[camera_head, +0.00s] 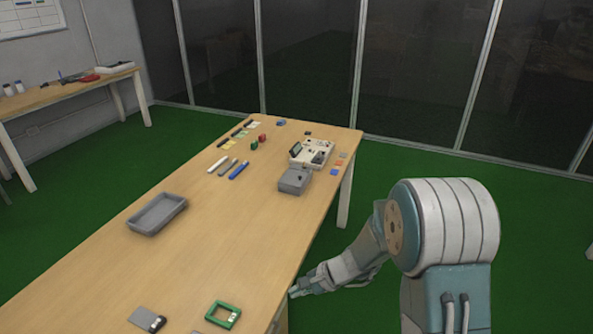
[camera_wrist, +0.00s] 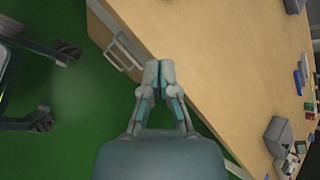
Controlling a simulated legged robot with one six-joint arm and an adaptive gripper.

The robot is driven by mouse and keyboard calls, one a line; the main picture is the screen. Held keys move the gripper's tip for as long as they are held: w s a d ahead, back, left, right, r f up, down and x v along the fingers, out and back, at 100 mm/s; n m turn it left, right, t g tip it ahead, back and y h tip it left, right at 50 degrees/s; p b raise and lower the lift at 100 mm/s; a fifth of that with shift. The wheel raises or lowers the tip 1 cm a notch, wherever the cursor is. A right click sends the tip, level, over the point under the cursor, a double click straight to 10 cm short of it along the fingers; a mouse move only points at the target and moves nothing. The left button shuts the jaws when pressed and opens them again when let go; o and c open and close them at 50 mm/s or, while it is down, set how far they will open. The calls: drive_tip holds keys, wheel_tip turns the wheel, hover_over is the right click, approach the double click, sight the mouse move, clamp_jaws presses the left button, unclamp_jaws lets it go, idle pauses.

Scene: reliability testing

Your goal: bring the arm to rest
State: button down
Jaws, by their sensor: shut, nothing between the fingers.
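My gripper (camera_head: 295,291) is at the right edge of the long wooden table (camera_head: 225,220) in the head view. In the wrist view my gripper (camera_wrist: 158,75) has its two fingers together, with nothing between them. The fingertips appear over the table's edge, near a drawer front with a handle (camera_wrist: 128,52). My arm reaches in from the right, bent, with the gripper low. Whether the fingertips touch the table cannot be told.
A wheeled chair (camera_wrist: 40,122) stands on the green floor. A side table (camera_head: 60,92) is at the far left.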

drive_tip(key=s+d+r+n+h, duration=0.25)
drive_tip(key=s+r, duration=0.25)
drive_tip(key=r, duration=0.3)
drive_tip(key=s+d+r+n+h, duration=0.1)
drive_tip(key=s+d+r+n, duration=0.25)
drive_tip(key=r, duration=0.35)
drive_tip(key=s+d+r+n+t+h, duration=0.4)
drive_tip(key=s+d+r+h, duration=0.2)
drive_tip(key=s, duration=0.7)
drive_tip(key=d+r, duration=0.2)
drive_tip(key=d, duration=0.1)
drive_tip(key=shift+d+r+n+t, duration=0.2)
drive_tip(key=shift+r+n+t, duration=0.1)
drive_tip(key=shift+r+t, duration=0.1)
drive_tip(key=shift+w+a, duration=0.1)
